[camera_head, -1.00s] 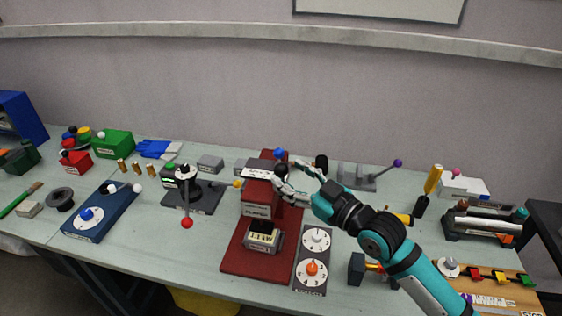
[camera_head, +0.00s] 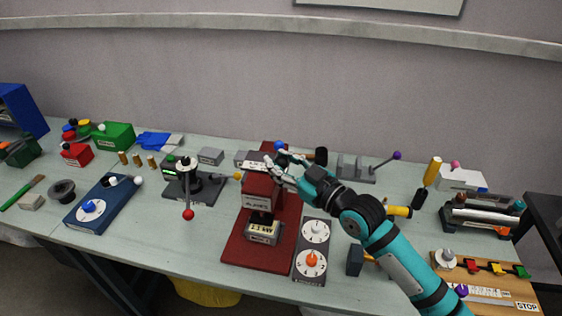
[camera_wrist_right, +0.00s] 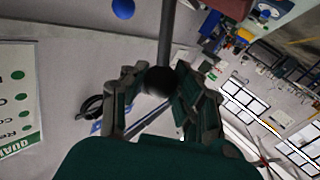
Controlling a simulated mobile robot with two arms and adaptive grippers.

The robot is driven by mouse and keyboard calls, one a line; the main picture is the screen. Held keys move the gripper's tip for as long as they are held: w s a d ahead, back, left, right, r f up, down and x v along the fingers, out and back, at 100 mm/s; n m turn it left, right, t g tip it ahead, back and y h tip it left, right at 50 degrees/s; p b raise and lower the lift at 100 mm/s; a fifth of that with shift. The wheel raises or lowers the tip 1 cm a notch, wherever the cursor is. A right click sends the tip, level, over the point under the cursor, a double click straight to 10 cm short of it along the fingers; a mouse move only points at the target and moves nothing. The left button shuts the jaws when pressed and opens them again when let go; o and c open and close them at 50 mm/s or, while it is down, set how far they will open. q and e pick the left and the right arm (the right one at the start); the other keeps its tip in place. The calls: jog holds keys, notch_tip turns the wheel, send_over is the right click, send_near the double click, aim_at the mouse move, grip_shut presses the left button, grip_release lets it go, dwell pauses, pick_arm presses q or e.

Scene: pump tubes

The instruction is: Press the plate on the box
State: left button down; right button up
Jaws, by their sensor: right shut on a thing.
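A red press (camera_head: 236,244) stands on the table near the middle, with a labelled front head (camera_head: 257,201). A small box (camera_head: 263,232) with a light plate marked in kW sits under the head, with a dark part of the press just above it. I cannot tell whether that part touches the plate. My right gripper (camera_head: 273,166) is at the top of the press. In the right wrist view its fingers (camera_wrist_right: 158,90) are shut around a dark round knob (camera_wrist_right: 157,80) at the end of a grey rod (camera_wrist_right: 167,35). My left gripper is out of view.
A grey panel with two dials (camera_head: 312,245) stands close right of the press. A blue ball knob (camera_head: 279,146) is just behind my right gripper. A lever device with a red ball (camera_head: 188,214) is to the left.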

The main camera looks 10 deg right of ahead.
jog(key=shift+a+f, duration=0.1)
grip_shut()
jog(key=shift+s+f+n+b, duration=0.2)
jog(key=shift+f+n+b, duration=0.15)
jog(key=shift+b, duration=0.3)
jog(key=s+a+f+n+t+y+b, duration=0.1)
jog(key=s+f+n+b, duration=0.4)
jog(key=b, duration=0.6)
jog(key=shift+s+a+n+t+y, duration=0.15)
jog(key=shift+a+n+t+y, duration=0.25)
jog(key=shift+n+y, duration=0.7)
jog(key=shift+f+m+y, duration=0.1)
jog(key=shift+m+y, duration=0.2)
jog(key=shift+m, duration=0.05)
